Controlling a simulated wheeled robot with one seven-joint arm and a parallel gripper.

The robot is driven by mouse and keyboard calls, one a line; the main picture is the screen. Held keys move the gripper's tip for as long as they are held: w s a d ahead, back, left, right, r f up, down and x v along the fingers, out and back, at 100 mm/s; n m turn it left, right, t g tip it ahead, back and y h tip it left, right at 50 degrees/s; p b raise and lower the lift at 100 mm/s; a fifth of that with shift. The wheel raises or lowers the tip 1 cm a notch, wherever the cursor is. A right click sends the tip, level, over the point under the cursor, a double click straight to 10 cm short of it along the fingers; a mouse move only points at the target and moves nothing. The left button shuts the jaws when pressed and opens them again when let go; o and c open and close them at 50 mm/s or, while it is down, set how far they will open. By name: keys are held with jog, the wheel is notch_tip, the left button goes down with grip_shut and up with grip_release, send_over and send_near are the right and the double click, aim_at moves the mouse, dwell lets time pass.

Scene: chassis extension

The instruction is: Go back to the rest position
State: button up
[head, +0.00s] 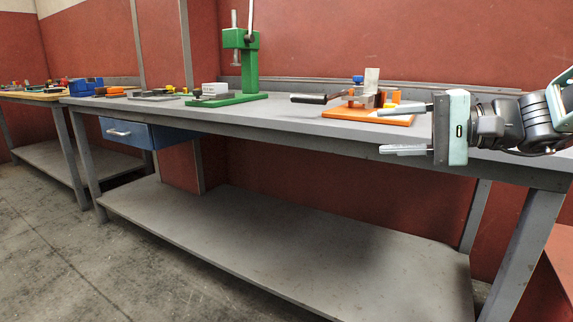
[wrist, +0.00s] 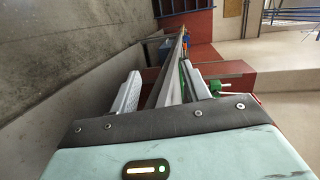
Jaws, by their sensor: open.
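My gripper (head: 403,130) is at the right in the head view, in front of the workbench's front edge. Its two fingers point left, are spread apart and have nothing between them. My arm reaches in from the right edge of the picture. In the wrist view my gripper (wrist: 160,95) also shows two separated fingers with an empty gap, and the bench edge runs away beyond them. The grey workbench (head: 285,117) stands behind the fingers. The orange fixture (head: 372,117) on the bench is just behind the gripper, and I see no contact with it.
A green press (head: 249,70) stands farther left on the bench, with a white box (head: 215,90) beside it. Small tools and a blue item (head: 86,86) lie at the far left. A blue drawer (head: 125,133) hangs under the bench. The lower shelf (head: 290,240) and floor (head: 50,230) are clear.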

jog(key=s+a+f+n+g+h, duration=0.2)
jog(key=s+a+f+g+h, duration=0.15)
jog(key=s+f, duration=0.4)
jog(key=s+a+f+n+g+h, duration=0.3)
jog(key=s+a+f+g, duration=0.15)
jog(key=s+f, duration=0.35)
jog(key=s+d+f+n+t+h, duration=0.1)
jog(key=s+d+f+n+h, duration=0.15)
jog(key=s+n+h, duration=0.2)
jog(key=s+d+f+n+t+h, duration=0.1)
jog(key=s+f+n+h, duration=0.25)
jog(key=s, duration=0.25)
notch_tip(320, 180, up, 34)
jog(key=m+p, duration=0.1)
jog(key=p, duration=3.3)
jog(key=shift+d+p, duration=0.25)
jog(key=shift+p, duration=0.1)
